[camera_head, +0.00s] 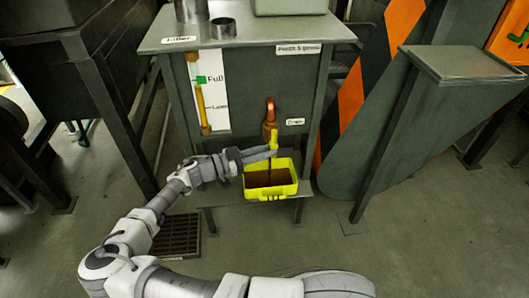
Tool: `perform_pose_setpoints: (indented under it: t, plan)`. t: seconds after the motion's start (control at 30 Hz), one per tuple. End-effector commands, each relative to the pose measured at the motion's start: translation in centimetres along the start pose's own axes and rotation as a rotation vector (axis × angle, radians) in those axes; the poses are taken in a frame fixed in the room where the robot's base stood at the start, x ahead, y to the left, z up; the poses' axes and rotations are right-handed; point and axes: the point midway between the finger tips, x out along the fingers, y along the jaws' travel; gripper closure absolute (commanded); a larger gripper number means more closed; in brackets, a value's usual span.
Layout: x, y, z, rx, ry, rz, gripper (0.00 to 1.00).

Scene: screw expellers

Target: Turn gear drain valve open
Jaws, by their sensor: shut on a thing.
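The gear drain valve (270,112) is a copper-coloured fitting on the front of the grey-green gear case, beside a small label that seems to read "Drain". Its yellow handle (274,139) points downward below the fitting. My gripper (272,151) reaches in from the left and is shut on the yellow handle; the fingertips partly hide it. Directly below, a yellow drain pan (285,190) holds dark brown liquid. A thin dark stream (270,172) runs from near the valve down into the pan.
The gear case (245,70) has a sight gauge (202,105) marked "Full" and "Low", left of the valve. The pan rests on a low stand. A dark floor grate (178,236) lies front left. A slanted green panel (385,120) with orange-black stripes stands right. Floor at front right is clear.

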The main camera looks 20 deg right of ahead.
Motion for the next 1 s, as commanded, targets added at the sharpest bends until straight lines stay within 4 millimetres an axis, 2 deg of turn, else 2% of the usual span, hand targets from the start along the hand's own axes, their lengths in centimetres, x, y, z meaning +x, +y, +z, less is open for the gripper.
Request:
perform_pose_setpoints:
  t: [0.47,0.5,0.63,1.0]
  plan:
    - [0.18,-0.03,0.0,-0.005,0.014,-0.001,1.0]
    - [0.18,-0.03,0.0,-0.005,0.014,-0.001,0.74]
    - [0.16,-0.01,0.01,-0.004,0.013,0.0,0.51]
    - [-0.32,-0.04,-0.01,-0.004,0.012,-0.002,0.49]
